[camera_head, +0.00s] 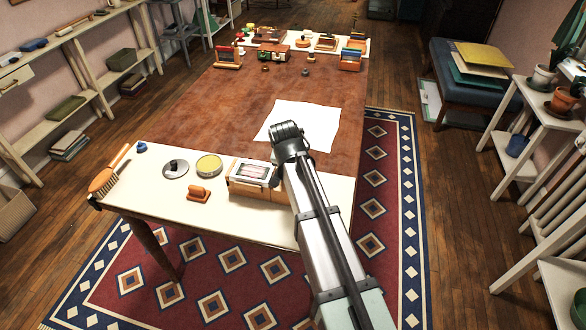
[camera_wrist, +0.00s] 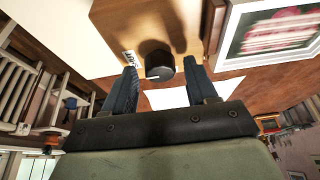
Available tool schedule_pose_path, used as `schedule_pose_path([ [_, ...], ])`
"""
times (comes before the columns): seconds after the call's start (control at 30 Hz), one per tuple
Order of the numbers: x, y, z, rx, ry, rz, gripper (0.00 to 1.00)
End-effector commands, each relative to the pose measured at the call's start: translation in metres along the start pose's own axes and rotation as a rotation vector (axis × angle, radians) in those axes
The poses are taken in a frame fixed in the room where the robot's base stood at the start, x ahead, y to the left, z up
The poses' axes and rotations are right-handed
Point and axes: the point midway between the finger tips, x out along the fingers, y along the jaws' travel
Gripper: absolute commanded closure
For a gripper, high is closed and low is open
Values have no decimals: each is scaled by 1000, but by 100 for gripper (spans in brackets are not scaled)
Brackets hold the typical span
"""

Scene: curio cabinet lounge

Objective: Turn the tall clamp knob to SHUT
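A black round knob (camera_wrist: 159,62) with a pale mark on its edge stands out from a light wooden face (camera_wrist: 112,22) in the wrist view. A small white label (camera_wrist: 130,58) with dark marks, too small to read, is left of it. My gripper (camera_wrist: 161,72) is open, one dark finger on each side of the knob, with gaps showing and no clear contact. In the head view, a wooden box with a white-framed picture (camera_head: 250,171) stands on the table's near part, left of my arm. My arm hides the knob and my fingers there.
On the near pale strip are an orange stamp-like block (camera_head: 199,193), a yellow-topped tin (camera_head: 209,165), a grey disc (camera_head: 176,169) and a brush (camera_head: 109,172). A white sheet (camera_head: 312,115) lies behind my arm. The table's brown middle (camera_head: 215,105) is mostly clear.

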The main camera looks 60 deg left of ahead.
Motion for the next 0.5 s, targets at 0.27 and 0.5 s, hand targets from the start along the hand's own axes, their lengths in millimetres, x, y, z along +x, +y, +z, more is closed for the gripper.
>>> schedule_pose_path([
  [0.27,-1,0,-1,0,1,-1,39],
  [0.5,-19,0,0,-1,3,-2,39],
])
